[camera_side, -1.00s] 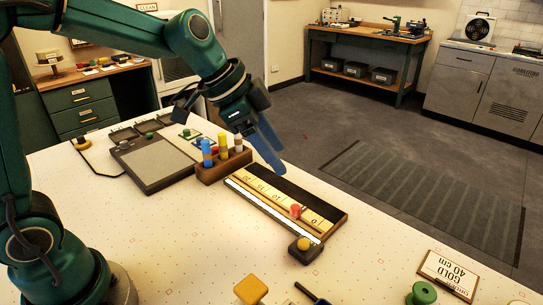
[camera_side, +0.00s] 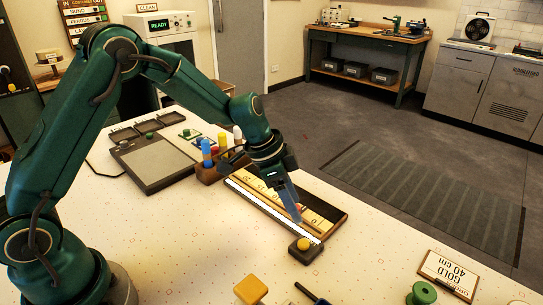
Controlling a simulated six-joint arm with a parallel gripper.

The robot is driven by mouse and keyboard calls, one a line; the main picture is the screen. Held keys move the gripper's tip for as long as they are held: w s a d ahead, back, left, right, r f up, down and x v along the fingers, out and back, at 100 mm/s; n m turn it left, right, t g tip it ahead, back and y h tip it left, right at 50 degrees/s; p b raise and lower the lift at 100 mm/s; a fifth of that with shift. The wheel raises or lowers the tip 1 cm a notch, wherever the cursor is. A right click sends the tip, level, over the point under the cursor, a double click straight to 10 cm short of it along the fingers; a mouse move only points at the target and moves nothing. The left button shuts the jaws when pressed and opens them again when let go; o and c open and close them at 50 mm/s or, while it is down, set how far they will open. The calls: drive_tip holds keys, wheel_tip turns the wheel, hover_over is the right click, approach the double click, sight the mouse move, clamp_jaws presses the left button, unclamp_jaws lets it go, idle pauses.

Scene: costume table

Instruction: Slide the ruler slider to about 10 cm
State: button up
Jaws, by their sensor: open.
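The ruler (camera_side: 322,221) lies in a dark tray on the white table, its scale numbers partly covered by my arm. My gripper (camera_side: 297,217) is open and points down over the lower part of the ruler. Its blue-grey fingers are at the place of the small red slider. The slider is mostly hidden behind the fingers, and I cannot tell whether they straddle or touch it.
A dark block with a yellow knob (camera_side: 303,244) sits at the ruler's near end. A wooden holder with coloured pegs (camera_side: 222,143) stands at its far end. A flat grey pad (camera_side: 157,163) lies to the left.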

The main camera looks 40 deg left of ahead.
clamp_jaws()
idle(1.4)
